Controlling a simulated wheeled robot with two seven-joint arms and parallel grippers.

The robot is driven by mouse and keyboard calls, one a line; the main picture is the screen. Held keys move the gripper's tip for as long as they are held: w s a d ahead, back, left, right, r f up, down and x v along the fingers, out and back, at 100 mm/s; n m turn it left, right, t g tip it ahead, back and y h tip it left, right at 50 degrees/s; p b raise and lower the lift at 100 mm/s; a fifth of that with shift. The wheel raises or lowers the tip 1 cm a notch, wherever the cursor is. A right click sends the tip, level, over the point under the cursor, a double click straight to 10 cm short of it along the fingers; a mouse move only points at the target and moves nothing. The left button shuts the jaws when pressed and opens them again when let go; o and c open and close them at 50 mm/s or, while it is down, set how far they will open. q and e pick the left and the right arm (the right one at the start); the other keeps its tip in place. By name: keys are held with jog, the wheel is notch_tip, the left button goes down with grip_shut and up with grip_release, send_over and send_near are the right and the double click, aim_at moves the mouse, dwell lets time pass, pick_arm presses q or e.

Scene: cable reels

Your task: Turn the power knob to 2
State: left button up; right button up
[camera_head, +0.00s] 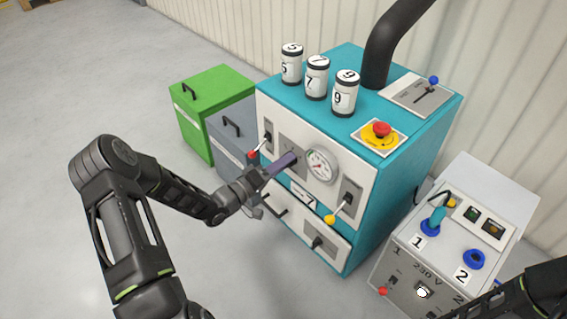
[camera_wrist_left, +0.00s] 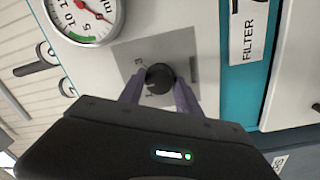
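The power knob (camera_wrist_left: 160,77) is a small dark round knob on a grey plate (camera_wrist_left: 127,53) with numerals, on the white front of a teal machine (camera_head: 370,225). A "3" and a "1" can be made out at the plate's left side. My left gripper (camera_head: 290,161) reaches the plate from the front left and mostly hides the knob in the head view. In the left wrist view, its two purple-grey fingers (camera_wrist_left: 160,86) lie on either side of the knob and look closed against it. The knob's pointer cannot be made out. My right gripper is not in view.
A pressure gauge (camera_head: 321,165) sits close right of the knob. A red-tipped lever (camera_head: 254,154) is left and a yellow-tipped lever (camera_head: 330,219) right. A red emergency button (camera_head: 381,130) is on top. Green (camera_head: 215,85) and grey cabinets stand left; a 230 V box (camera_head: 405,263) stands right.

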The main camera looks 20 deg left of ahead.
pick_arm(q)
jog(key=o, duration=0.4)
jog(key=shift+c, duration=0.2)
jog(key=shift+s, duration=0.1)
jog(key=p+v, duration=0.1)
jog(key=v, duration=0.6)
jog(key=shift+s+p, duration=0.25)
jog(key=shift+p, duration=0.1)
jog(key=shift+a, duration=0.15)
